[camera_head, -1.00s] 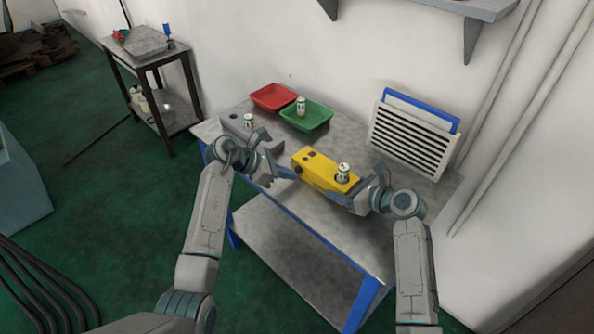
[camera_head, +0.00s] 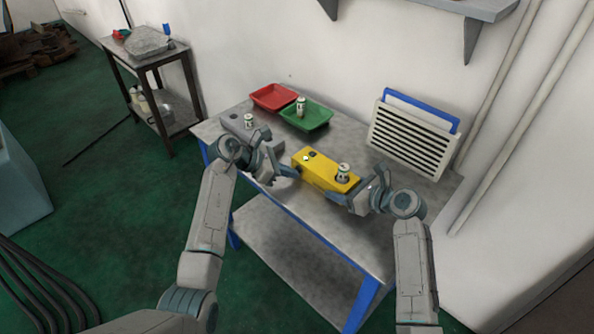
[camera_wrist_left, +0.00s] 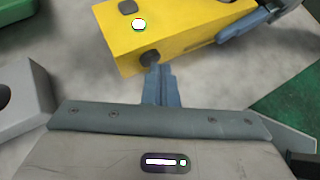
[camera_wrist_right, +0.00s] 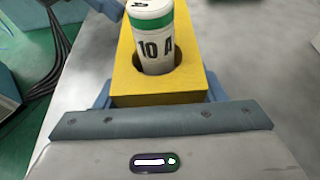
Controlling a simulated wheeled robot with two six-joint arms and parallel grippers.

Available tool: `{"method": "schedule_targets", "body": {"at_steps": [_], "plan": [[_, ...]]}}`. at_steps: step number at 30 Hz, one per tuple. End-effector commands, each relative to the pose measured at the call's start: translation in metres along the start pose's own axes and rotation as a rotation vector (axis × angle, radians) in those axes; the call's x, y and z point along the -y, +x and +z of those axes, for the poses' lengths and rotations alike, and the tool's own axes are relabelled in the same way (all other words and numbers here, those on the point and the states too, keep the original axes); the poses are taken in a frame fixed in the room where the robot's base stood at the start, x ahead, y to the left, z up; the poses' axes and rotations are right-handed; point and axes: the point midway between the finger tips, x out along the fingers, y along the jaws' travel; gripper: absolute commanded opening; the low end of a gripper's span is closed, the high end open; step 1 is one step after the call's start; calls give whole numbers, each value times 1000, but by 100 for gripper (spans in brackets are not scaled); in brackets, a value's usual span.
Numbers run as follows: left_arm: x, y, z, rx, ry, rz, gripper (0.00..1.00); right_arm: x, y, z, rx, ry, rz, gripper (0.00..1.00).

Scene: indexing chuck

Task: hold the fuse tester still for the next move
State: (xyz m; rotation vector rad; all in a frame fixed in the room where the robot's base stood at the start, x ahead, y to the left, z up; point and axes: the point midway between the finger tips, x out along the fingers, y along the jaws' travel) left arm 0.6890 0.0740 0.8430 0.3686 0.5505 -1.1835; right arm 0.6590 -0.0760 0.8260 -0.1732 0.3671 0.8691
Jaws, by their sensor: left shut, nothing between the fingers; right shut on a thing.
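The yellow fuse tester (camera_head: 318,170) lies on the grey table. A white fuse (camera_head: 343,171) with a green band, marked "10 A" in the right wrist view (camera_wrist_right: 155,50), stands in its round socket. My right gripper (camera_wrist_right: 158,96) is shut on the tester's near right end, one finger on each side. My left gripper (camera_head: 294,172) is shut and empty at the tester's left end. In the left wrist view its fingertips (camera_wrist_left: 158,72) are right at a dark knob (camera_wrist_left: 150,58); I cannot tell whether they touch. A small white spot (camera_wrist_left: 139,24) shows on the tester's top.
A grey block (camera_head: 236,128) holding another fuse (camera_head: 249,120) is behind my left gripper. A red tray (camera_head: 272,97) and a green tray (camera_head: 318,117) with a fuse (camera_head: 301,106) stand at the back. A slatted panel (camera_head: 410,138) leans on the wall.

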Motion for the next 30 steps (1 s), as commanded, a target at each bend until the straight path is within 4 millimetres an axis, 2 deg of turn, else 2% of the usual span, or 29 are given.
{"method": "schedule_targets", "body": {"at_steps": [14,30], "plan": [[-1,1,2,2,1,1,0,-1,0,0,0,0,3,35],[8,-12,-8,1,1,1,0,-1,0,0,0,0,2,35]]}}
